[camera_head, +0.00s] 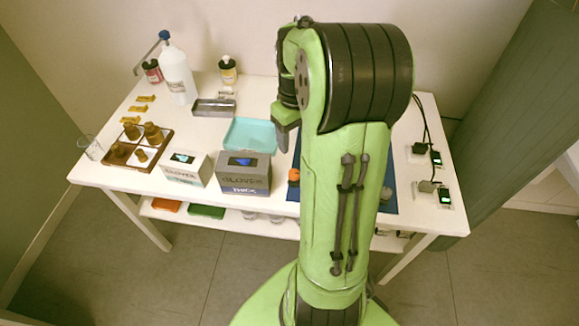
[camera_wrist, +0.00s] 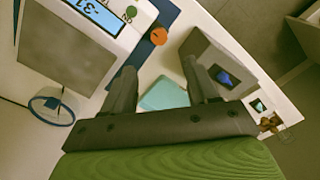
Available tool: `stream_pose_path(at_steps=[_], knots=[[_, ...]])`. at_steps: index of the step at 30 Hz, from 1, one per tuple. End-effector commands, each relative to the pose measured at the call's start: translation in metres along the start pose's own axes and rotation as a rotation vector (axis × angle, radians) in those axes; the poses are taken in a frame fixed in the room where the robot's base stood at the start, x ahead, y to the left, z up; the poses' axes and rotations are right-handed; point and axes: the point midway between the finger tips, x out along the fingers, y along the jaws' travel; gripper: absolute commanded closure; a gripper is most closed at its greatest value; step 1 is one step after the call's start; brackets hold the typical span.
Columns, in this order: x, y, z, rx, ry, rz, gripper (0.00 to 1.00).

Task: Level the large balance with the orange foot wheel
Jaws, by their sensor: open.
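The large balance (camera_wrist: 68,45) fills the upper left of the wrist view, with a grey pan and a blue display (camera_wrist: 97,14) reading what looks like -31. Its orange foot wheel (camera_wrist: 158,36) sticks out at the corner beside the display, over a dark blue mat (camera_wrist: 149,49). A small green round spot (camera_wrist: 131,12) shows near the display; I cannot read a bubble in it. In the head view my arm hides most of the balance, but the orange wheel (camera_head: 294,175) shows. My gripper (camera_wrist: 159,67) is open and empty, apart from the wheel; it also shows in the head view (camera_head: 285,137).
Two glove boxes, grey (camera_head: 245,176) and white (camera_head: 186,170), stand left of the wheel. A teal tray (camera_head: 262,133) lies behind them. A wooden tray (camera_head: 122,161) of weights, a white bottle (camera_head: 177,75) and small devices (camera_head: 443,195) stand farther out.

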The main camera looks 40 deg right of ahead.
Motion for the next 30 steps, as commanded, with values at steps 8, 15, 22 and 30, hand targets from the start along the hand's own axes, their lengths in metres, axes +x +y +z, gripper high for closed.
stream_pose_path(at_steps=[8,15,22,30], knots=[[0.079,0.0,0.001,0.002,-0.004,-0.003,0.41],[0.124,0.0,0.001,0.002,-0.003,-0.002,0.41],[0.131,0.0,0.0,0.001,0.0,0.0,0.41],[0.13,0.0,0.0,0.001,-0.001,0.0,0.63]])
